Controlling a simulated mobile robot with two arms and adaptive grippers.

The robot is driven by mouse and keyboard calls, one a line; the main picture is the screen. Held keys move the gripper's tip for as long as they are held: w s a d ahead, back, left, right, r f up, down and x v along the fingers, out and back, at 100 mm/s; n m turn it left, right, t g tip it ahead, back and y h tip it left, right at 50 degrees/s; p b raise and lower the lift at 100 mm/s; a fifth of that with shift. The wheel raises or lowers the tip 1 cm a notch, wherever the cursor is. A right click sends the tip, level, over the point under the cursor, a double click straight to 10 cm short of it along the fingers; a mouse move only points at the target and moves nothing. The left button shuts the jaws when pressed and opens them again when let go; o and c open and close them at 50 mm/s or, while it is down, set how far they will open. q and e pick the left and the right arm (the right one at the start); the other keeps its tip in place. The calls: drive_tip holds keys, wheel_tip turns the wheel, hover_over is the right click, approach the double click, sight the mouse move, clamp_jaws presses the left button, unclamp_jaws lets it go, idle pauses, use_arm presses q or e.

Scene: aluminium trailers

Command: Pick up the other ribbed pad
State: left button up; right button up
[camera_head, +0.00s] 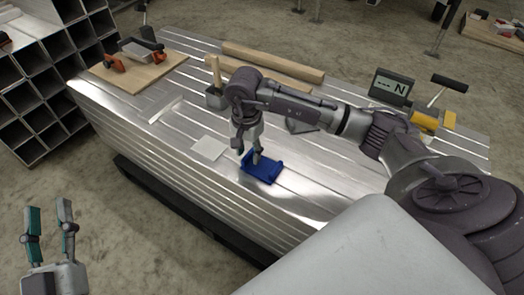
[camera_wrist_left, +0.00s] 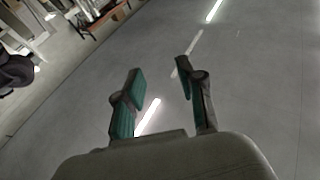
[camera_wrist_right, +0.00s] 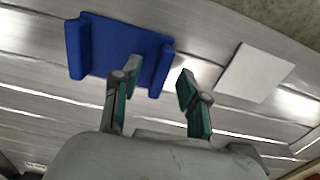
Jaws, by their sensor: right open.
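A blue pad (camera_head: 262,168) with raised ends lies on the aluminium trailer bed (camera_head: 320,190) near its front edge; ribs cannot be made out. My right gripper (camera_head: 256,158) points down over this pad and hides part of it. In the right wrist view the gripper (camera_wrist_right: 157,75) is open; one fingertip overlaps the blue pad (camera_wrist_right: 118,48), the other lies just past its right end. Contact cannot be told. My left gripper (camera_head: 48,205) is open and empty, away from the trailer; it also shows in the left wrist view (camera_wrist_left: 160,78). No second such pad is seen.
A pale square plate (camera_head: 208,148) lies left of the pad. Behind are a holder with a wooden handle (camera_head: 215,92), wooden beams (camera_head: 272,62) and a board with orange clamps (camera_head: 138,70). A display reading N (camera_head: 391,88) stands at right. Metal tubes (camera_head: 45,80) are stacked left.

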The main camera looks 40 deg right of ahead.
drive_tip(key=shift+f, duration=0.45)
clamp_jaws()
drive_tip(key=shift+r, duration=0.25)
